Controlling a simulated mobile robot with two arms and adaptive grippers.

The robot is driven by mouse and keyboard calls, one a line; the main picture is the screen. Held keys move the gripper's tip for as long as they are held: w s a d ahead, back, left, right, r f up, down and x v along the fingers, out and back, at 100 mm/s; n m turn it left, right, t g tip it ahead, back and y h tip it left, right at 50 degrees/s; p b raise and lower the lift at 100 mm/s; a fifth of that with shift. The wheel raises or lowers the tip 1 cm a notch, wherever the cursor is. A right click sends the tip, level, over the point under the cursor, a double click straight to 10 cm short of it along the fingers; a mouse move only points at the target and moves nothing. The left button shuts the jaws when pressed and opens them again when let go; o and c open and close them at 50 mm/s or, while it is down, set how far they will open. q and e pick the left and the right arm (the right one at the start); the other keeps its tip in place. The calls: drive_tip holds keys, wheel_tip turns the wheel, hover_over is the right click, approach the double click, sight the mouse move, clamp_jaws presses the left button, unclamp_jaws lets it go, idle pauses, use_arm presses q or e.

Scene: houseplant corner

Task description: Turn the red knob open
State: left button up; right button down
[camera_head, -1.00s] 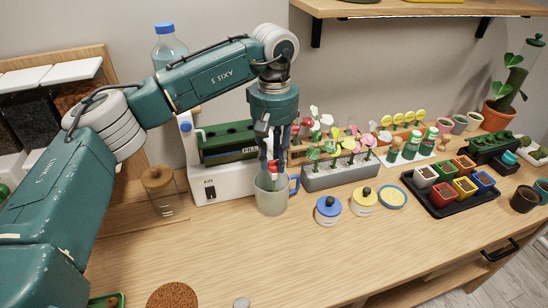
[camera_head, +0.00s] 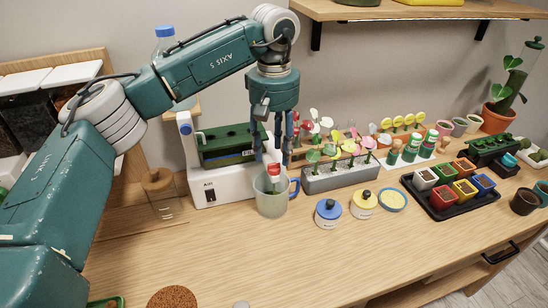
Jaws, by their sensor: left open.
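A small red part (camera_head: 273,170), which I take to be the red knob, shows on a white upright piece in front of the white machine (camera_head: 222,188). A frosted mug (camera_head: 271,200) with a blue handle stands directly below it on the table. My left gripper (camera_head: 271,152) points down from above, its fingers spread apart on either side of the white piece. It is open, with nothing clearly held. Whether a finger touches the white piece cannot be told. My right gripper is out of view.
A blue-lidded jar (camera_head: 328,213) and a yellow-lidded jar (camera_head: 363,203) stand right of the mug. A grey planter (camera_head: 340,178) with flowers is behind them. A black tray (camera_head: 452,204) of coloured pots lies farther right.

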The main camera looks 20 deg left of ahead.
sight(274, 163)
use_arm(q)
wheel_tip(274, 163, up, 8)
drive_tip(key=shift+r, duration=0.15)
idle(0.3)
